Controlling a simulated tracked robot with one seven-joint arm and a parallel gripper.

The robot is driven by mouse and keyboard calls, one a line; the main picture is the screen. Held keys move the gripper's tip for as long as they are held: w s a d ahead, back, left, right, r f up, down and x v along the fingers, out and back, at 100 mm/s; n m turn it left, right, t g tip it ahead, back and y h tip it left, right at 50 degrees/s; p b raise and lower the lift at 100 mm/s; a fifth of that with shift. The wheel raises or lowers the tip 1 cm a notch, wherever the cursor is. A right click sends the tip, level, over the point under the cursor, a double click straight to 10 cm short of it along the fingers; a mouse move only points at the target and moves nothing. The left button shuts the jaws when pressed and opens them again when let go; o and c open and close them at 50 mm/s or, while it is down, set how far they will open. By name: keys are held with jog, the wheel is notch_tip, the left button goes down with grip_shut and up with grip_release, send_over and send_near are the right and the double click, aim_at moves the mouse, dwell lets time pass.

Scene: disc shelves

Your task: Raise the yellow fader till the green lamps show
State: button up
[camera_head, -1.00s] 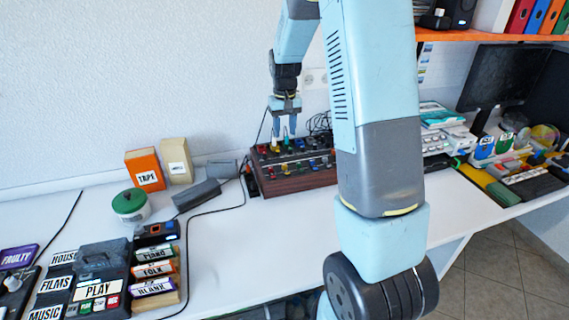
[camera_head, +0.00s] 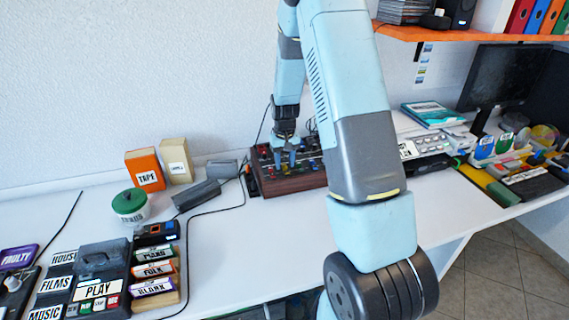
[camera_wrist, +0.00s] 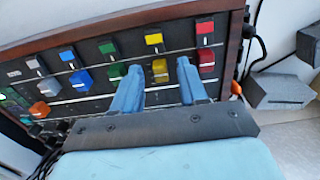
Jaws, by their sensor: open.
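The mixer panel (camera_head: 288,184), dark with wood-brown sides, stands against the wall in the head view and fills much of the wrist view (camera_wrist: 100,104). The yellow fader's knob (camera_wrist: 160,72) sits in its slot below a yellow square (camera_wrist: 154,39). My gripper (camera_wrist: 158,66) is open, with one blue finger on each side of the yellow knob; I cannot tell whether either finger touches it. In the head view my gripper (camera_head: 286,158) is down at the panel and hides part of it.
In the wrist view, a red fader knob (camera_wrist: 207,58) lies close right of the fingers and a green one (camera_wrist: 116,71) close left. Blue (camera_wrist: 80,79) and orange (camera_wrist: 40,109) knobs are farther left. A grey block (camera_wrist: 280,92) and cables lie right of the panel.

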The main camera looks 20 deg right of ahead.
jog(key=shift+f, duration=0.45)
grip_shut()
dwell(0.5)
